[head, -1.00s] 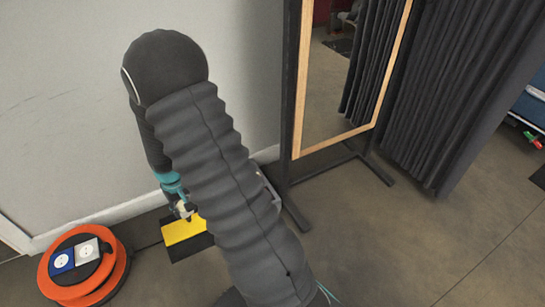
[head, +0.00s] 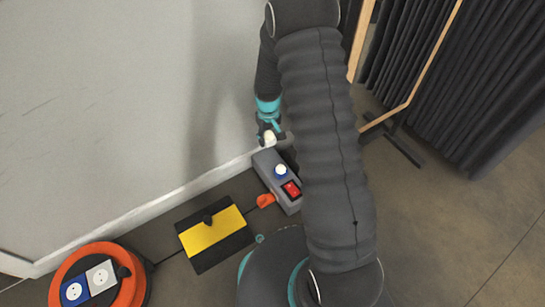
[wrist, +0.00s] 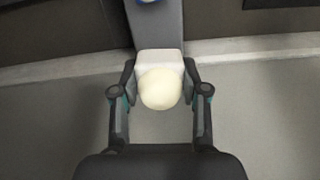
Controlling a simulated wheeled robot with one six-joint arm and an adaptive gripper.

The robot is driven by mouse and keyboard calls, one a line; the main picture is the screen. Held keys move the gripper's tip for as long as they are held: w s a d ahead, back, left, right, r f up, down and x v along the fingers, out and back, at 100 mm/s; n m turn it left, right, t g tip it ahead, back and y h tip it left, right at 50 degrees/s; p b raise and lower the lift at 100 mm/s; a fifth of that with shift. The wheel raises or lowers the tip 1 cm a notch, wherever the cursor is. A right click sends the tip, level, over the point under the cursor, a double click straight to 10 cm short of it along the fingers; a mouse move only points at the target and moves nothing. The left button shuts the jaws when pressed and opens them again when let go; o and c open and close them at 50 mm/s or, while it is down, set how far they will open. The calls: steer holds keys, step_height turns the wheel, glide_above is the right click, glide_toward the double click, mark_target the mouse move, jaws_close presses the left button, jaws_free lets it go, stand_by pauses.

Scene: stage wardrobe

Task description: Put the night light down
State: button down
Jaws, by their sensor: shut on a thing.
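The night light (wrist: 160,90) has a cream round dome on a white square body. My gripper (wrist: 160,80) is shut on it, with one finger on each side of the white body. In the head view the night light (head: 269,137) shows as a small pale spot at the tip of my gripper (head: 268,131), close to the wall. It is near the far end of a grey power strip (head: 264,160). In the wrist view the strip (wrist: 156,28) runs up from the white body. I cannot tell whether the light touches the strip.
The strip carries a white-and-blue round socket (head: 281,171) and a red switch (head: 291,189). A yellow-and-black floor piece (head: 211,231) and an orange cable reel (head: 62,268) lie left of it. The wall (head: 110,100) is close behind. Dark curtains (head: 490,80) and a wood-framed mirror stand right.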

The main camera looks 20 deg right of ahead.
steer(key=n, duration=0.1)
glide_above(269, 159)
step_height(269, 159, down, 8)
steer(key=shift+f+b, duration=0.1)
steer(key=shift+b, duration=0.35)
steer(key=shift+s+f, duration=0.1)
steer(key=shift+f, duration=1.8)
steer(key=shift+b, duration=0.3)
steer(key=shift+f+b, duration=0.3)
steer(key=shift+f, duration=0.1)
steer(key=shift+f, duration=0.2)
steer(key=c, duration=0.6)
jaws_free()
steer(key=shift+r, duration=0.15)
